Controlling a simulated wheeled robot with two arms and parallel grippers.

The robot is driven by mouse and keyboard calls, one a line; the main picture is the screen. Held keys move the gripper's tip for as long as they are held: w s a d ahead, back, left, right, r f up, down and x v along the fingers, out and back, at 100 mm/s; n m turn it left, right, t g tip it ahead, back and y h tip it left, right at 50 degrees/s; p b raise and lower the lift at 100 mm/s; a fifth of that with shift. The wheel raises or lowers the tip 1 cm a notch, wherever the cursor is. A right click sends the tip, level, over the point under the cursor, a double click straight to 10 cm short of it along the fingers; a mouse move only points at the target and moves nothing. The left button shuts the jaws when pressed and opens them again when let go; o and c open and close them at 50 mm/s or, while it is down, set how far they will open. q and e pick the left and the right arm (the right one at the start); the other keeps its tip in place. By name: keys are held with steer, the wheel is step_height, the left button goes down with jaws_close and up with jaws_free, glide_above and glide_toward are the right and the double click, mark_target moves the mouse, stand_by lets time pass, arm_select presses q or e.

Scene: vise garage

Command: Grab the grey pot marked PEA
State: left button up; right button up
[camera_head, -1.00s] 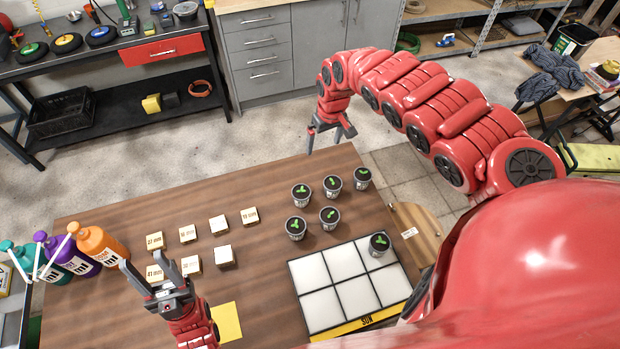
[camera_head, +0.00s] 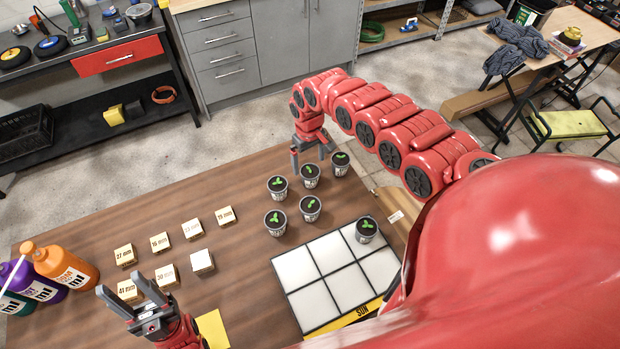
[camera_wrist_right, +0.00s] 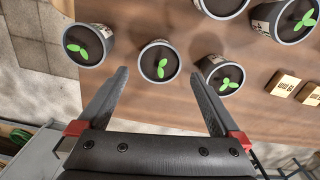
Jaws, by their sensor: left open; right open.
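Several small grey pots with dark soil and green sprouts stand on the wooden table. In the head view they include a back right pot (camera_head: 340,164), a back middle pot (camera_head: 310,176), a back left pot (camera_head: 277,188), a front left pot (camera_head: 275,222) and a front middle pot (camera_head: 309,208). Another pot (camera_head: 366,229) stands on the tray. Their labels are too small to read, so I cannot tell which says PEA. My right gripper (camera_head: 311,158) is open; in the wrist view its fingers (camera_wrist_right: 161,80) point at a middle pot (camera_wrist_right: 159,61). My left gripper (camera_head: 134,304) is open and empty.
A white tray (camera_head: 322,307) with square cells and a yellow SUN strip lies at the table's front. Several wooden blocks marked in mm (camera_head: 161,243) stand left of the pots. Orange (camera_head: 67,267) and purple bottles stand at the left edge. Bare tabletop lies between blocks and pots.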

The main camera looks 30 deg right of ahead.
mark_target(310, 171)
steer(key=shift+s+f, duration=0.1)
steer(key=shift+f, duration=0.15)
steer(key=f, duration=0.1)
steer(key=f+p, duration=0.1)
steer(key=f, duration=0.1)
steer(key=shift+s+f+p, duration=0.25)
steer(key=shift+f+p, duration=0.05)
steer(key=shift+p, duration=0.1)
steer(key=shift+f, duration=0.6)
steer(key=shift+d, duration=0.1)
steer(key=c, duration=1.4)
